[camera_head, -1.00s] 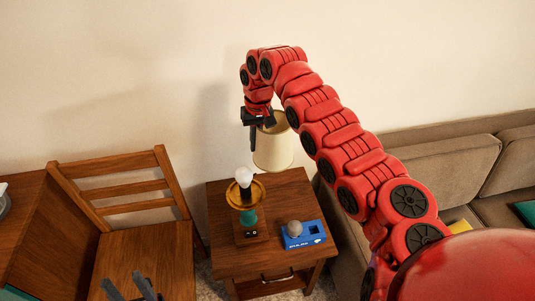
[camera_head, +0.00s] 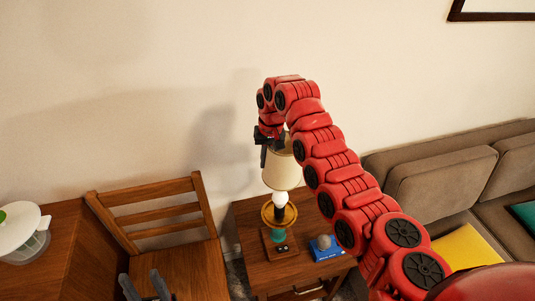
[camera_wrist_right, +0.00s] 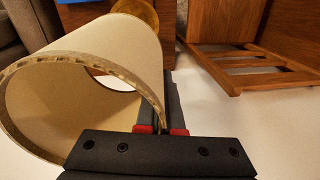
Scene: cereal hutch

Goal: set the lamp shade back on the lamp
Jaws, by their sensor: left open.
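The cream lamp shade (camera_head: 281,171) hangs in my right gripper (camera_head: 268,152). The right wrist view shows the shade (camera_wrist_right: 95,45) large at the left, its rim between the red-padded fingers (camera_wrist_right: 160,131). The lamp has a white bulb (camera_head: 280,198), a brass dish (camera_head: 267,214), a teal stem and a wooden base (camera_head: 277,250). In the head view the shade's lower edge appears just above the bulb; whether they touch is unclear. The dish (camera_wrist_right: 140,14) partly shows behind the shade in the wrist view. My left gripper (camera_head: 145,286) is open and empty, low at the left.
The lamp stands on a wooden side table (camera_head: 250,216). A blue box (camera_head: 325,254) with a grey ball sits right of the lamp base. A wooden chair (camera_head: 180,258) stands left, a sofa (camera_head: 440,185) right. The wall (camera_head: 110,90) is behind.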

